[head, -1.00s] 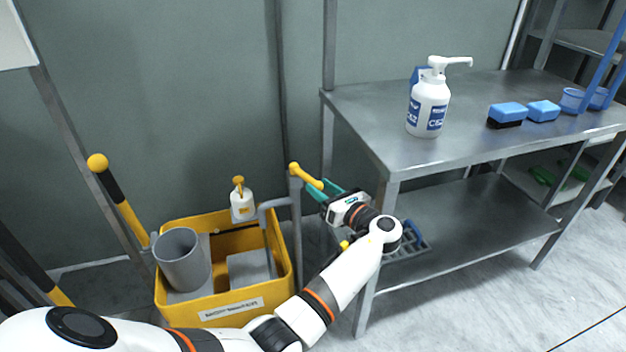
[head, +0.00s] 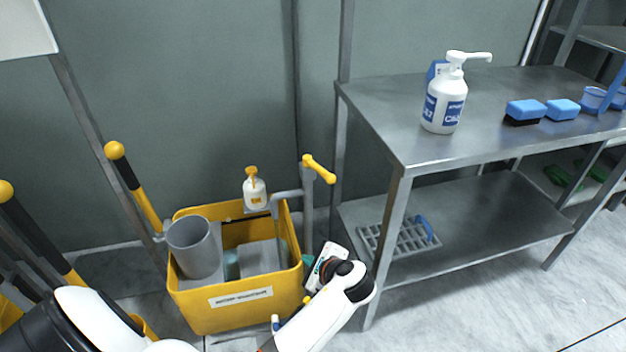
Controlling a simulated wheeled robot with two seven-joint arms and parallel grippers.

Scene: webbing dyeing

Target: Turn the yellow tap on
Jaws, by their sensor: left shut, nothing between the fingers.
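The yellow tap handle (head: 320,170) sits on top of a grey upright pipe at the right rear of the yellow tub (head: 236,322). The handle slants down to the right, and a curved grey spout (head: 284,195) reaches left over the tub. I cannot tell whether water runs from the spout. My left gripper (head: 309,262) is below the handle and apart from it, by the tub's right side. Its teal fingers are mostly hidden by my wrist; it is shut and empty. My right gripper is not in view.
A steel table (head: 400,152) on the right carries a white pump bottle (head: 443,103) and blue sponges (head: 524,111). Its lower shelf holds a grey rack (head: 398,238). The tub holds a grey cylinder (head: 195,247), and a white bottle with a yellow top (head: 254,192) is behind it.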

